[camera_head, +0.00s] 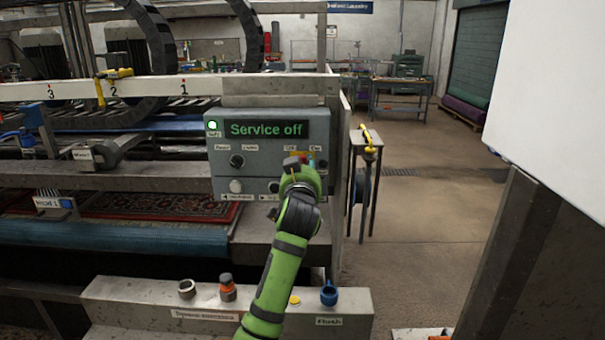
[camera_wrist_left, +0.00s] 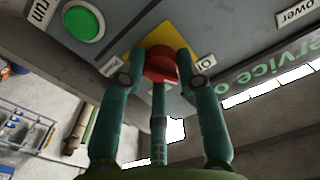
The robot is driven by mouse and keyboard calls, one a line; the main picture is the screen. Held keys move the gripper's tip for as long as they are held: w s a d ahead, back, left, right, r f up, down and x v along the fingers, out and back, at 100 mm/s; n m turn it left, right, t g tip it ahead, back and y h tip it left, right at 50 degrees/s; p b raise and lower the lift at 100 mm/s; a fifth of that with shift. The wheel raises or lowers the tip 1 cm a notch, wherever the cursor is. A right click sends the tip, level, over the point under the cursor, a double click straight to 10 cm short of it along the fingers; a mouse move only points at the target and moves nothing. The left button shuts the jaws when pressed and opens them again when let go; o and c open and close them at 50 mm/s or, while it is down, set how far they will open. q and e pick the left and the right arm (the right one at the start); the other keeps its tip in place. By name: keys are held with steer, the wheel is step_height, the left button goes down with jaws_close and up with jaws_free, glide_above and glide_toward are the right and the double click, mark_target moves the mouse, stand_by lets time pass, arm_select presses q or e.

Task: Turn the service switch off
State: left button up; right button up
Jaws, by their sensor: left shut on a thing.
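The grey control panel (camera_head: 228,160) stands in the middle of the head view, and its display (camera_head: 264,129) reads "Service off" in green. A red switch knob (camera_wrist_left: 161,63) sits on a yellow plate (camera_wrist_left: 128,45) in the left wrist view. My left gripper (camera_head: 297,176) reaches the right side of the panel and covers much of the switch in the head view. Its fingers (camera_wrist_left: 157,72) are shut on the red knob from both sides in the wrist view. Labels flank the knob, partly hidden by the fingers. My right gripper is not in view.
Beside the knob is a large green button (camera_wrist_left: 83,22). A black knob (camera_head: 237,161) and a white button (camera_head: 236,186) are on the panel's left. Below stands a grey console (camera_head: 150,296) with several controls. The floor (camera_head: 440,220) right of the machine is open.

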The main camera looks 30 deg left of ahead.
arm_select(q)
steer(key=shift+n+b, duration=0.35)
steer(key=shift+n, duration=0.85)
steer(key=o, duration=1.1)
steer(key=shift+o, duration=0.2)
steer(key=v, duration=1.2)
steer(key=shift+a, duration=0.1)
